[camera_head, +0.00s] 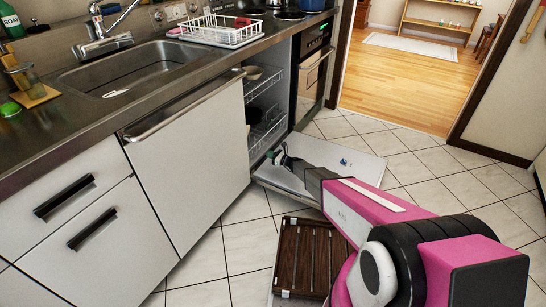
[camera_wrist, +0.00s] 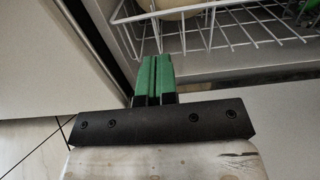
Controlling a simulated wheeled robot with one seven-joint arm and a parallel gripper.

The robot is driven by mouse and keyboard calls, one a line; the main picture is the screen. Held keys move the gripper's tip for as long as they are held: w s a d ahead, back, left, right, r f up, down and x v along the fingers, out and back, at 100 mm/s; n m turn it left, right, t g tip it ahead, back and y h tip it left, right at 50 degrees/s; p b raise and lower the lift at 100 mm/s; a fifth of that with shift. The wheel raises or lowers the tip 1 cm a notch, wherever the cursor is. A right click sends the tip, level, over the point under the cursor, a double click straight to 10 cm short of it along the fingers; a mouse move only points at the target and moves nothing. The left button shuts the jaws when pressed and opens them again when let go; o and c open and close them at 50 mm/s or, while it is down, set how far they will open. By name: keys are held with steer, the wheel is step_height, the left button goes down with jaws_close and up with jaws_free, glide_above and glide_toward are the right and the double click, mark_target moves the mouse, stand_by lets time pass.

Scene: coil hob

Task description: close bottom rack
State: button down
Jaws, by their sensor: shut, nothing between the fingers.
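The dishwasher stands open under the counter, its door (camera_head: 350,163) folded down flat. The bottom rack (camera_head: 266,134), of white wire, sits low in the dishwasher opening; how far it sticks out is hard to tell. My gripper (camera_head: 281,158) is low over the open door, just in front of this rack. In the wrist view, the green fingers of my gripper (camera_wrist: 153,75) are shut together and empty, at the wire front of a rack (camera_wrist: 235,28). A pale round dish (camera_wrist: 172,8) lies in that rack. Whether the fingertips touch the wire is unclear.
An upper rack (camera_head: 262,84) with a bowl (camera_head: 252,73) is above. A cabinet front (camera_head: 190,160) borders the opening on the left and an oven (camera_head: 312,75) on the right. A brown slatted wooden thing (camera_head: 300,258) lies on the tiles below my arm. Floor to the right is clear.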

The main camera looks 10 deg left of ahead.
mark_target(254, 148)
steer(key=x, duration=0.9)
steer(key=shift+a, duration=0.15)
steer(key=x, duration=0.4)
steer(key=shift+w+a, duration=0.15)
steer(key=shift+a, duration=0.05)
steer(key=shift+w+a, duration=0.2)
steer(key=shift+a, duration=0.15)
steer(key=shift+a+r, duration=0.1)
